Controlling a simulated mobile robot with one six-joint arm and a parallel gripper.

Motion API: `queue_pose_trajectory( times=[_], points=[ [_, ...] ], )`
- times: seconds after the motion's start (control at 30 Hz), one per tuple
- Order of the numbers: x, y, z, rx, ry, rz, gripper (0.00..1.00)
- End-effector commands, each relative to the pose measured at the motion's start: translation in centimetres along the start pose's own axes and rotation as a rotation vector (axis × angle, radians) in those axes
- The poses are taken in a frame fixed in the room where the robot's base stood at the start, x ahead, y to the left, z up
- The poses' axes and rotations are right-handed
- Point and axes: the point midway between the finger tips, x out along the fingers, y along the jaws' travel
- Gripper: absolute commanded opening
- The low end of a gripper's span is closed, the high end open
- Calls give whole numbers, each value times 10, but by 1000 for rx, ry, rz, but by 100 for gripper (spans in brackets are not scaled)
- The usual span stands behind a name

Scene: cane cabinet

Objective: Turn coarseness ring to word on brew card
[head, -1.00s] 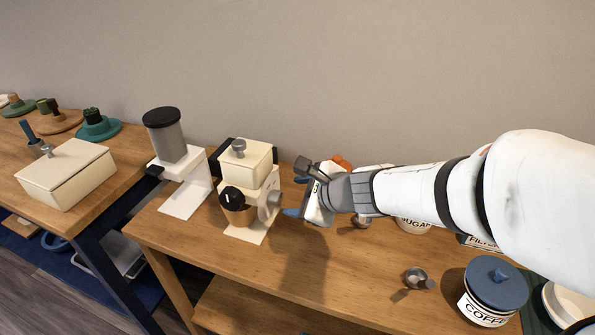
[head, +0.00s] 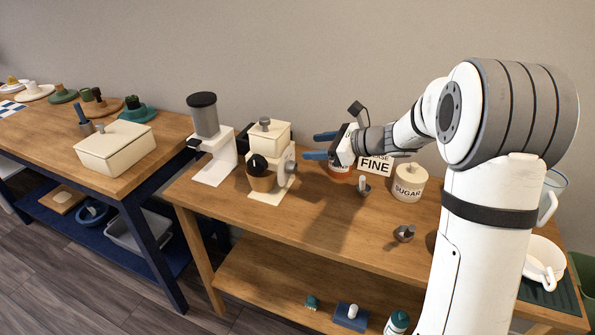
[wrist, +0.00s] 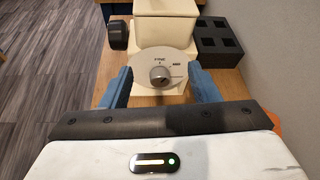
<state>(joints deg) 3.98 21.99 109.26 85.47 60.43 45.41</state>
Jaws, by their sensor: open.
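The cream grinder (head: 270,136) stands on the wooden table. Its coarseness ring (head: 290,168) is a pale disc on its right side with a grey knob at the centre. In the wrist view the ring (wrist: 147,64) faces me, with small words around the knob (wrist: 160,76); I cannot read them surely. The brew card (head: 375,167) reads FINE and stands behind my gripper, partly hidden by it. My gripper (head: 317,146) is open and empty, to the right of the ring and apart from it. In the wrist view its blue fingers (wrist: 163,90) flank the knob's line.
A grey canister with a black lid (head: 203,115) stands left of the grinder. A sugar jar (head: 409,182) and a small metal piece (head: 404,233) are to the right. A black block with square holes (wrist: 218,43) is beside the grinder. The table's front is clear.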

Motion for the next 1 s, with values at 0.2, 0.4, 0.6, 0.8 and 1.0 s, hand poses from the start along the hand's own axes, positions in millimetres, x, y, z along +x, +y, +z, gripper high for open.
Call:
queue_pose_trajectory(
  times=[0.2,0.4,0.6,0.8,1.0],
  points=[
    [14,5,-45,9,5,-6,55],
    [42,7,-64,4,4,-8,55],
    [76,5,-64,4,4,-10,55],
    [92,4,-65,4,5,-13,55],
    [94,4,-65,4,5,-14,55]
  ],
)
